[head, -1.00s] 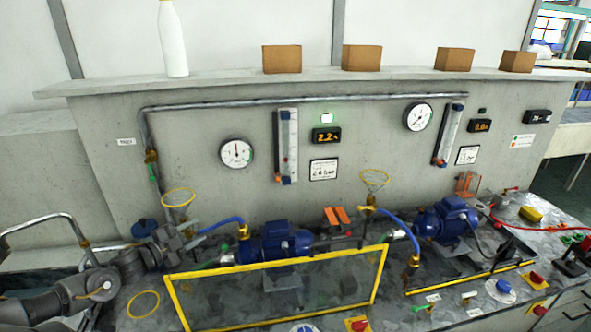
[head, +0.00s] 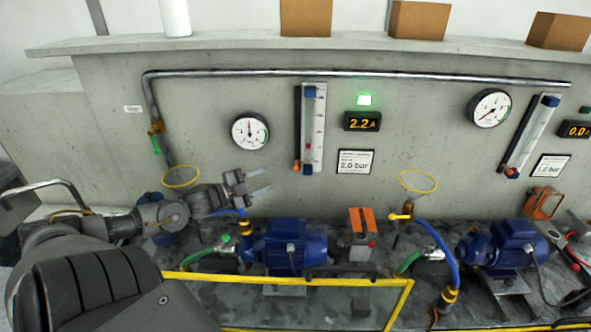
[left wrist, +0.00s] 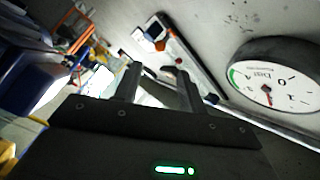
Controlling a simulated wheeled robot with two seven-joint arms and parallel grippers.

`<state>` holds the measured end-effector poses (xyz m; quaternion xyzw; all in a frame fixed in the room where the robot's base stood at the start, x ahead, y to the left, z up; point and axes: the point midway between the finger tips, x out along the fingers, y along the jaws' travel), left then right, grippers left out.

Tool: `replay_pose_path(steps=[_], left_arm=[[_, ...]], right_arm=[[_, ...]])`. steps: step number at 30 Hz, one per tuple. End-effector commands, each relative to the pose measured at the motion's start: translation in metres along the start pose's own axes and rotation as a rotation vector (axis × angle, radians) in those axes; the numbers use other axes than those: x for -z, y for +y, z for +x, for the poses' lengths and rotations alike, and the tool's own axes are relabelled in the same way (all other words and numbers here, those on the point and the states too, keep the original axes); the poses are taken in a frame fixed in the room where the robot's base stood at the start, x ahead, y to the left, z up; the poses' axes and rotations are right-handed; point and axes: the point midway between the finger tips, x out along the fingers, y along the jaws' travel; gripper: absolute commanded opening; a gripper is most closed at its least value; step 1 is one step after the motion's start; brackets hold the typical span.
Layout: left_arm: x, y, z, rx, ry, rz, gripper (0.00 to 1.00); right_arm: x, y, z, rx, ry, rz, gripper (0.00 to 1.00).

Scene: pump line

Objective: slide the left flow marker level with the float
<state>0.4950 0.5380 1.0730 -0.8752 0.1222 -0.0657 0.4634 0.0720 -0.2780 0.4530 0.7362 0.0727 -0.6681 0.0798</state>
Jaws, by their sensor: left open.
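The left flow meter (head: 313,130) is a clear upright tube with blue fittings and a dark rail on its left, mounted on the grey wall. A small orange marker (head: 297,167) sits low on the rail, near the tube's bottom end. In the left wrist view, the meter (left wrist: 182,58) shows slanted beyond my open fingers (left wrist: 158,85). My right gripper is not in view.
A round gauge (head: 250,131) is on the wall above my left gripper. A blue pump (head: 287,246) stands below the meter, behind a yellow-framed guard (head: 405,300). A yellow ring (head: 181,177) is beside my arm. A second flow meter (head: 529,135) is farther right.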

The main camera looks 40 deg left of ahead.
Motion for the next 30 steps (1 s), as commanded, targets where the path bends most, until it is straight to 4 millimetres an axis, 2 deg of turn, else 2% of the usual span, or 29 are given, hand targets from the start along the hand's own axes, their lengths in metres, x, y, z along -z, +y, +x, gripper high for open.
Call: replay_pose_path(steps=[6,21,30], left_arm=[[0.001,-0.002,0.023,0.003,0.003,0.002,0.41],[0.002,-0.002,0.090,0.002,0.002,0.000,0.41],[0.002,0.001,0.106,-0.002,0.003,0.000,0.41]], right_arm=[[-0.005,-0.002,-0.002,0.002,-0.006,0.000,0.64],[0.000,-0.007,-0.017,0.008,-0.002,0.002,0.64],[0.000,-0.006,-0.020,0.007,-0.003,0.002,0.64]])
